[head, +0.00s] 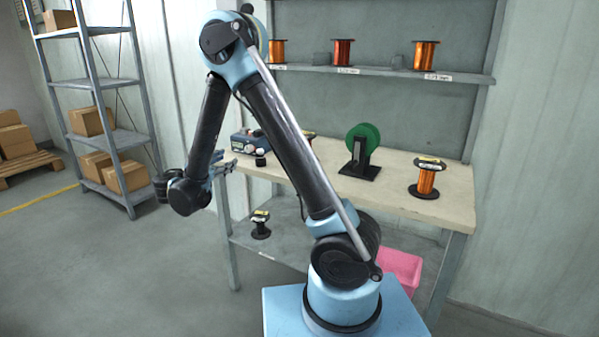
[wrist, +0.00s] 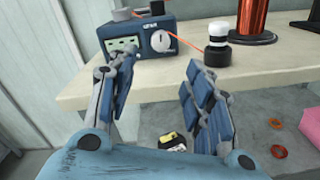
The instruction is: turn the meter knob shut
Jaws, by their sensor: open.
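The meter (wrist: 138,42) is a dark blue box with a small green display, near the front edge of the workbench in the wrist view. The knob is in plain sight between the fingertips.
A black-and-white jar (wrist: 217,47) stands right of the meter, with an orange wire near it. A copper spool (wrist: 252,22) is behind. A green reel (head: 362,140) and another spool (head: 427,178) stand farther right on the bench. A pink bin (head: 402,268) is below.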

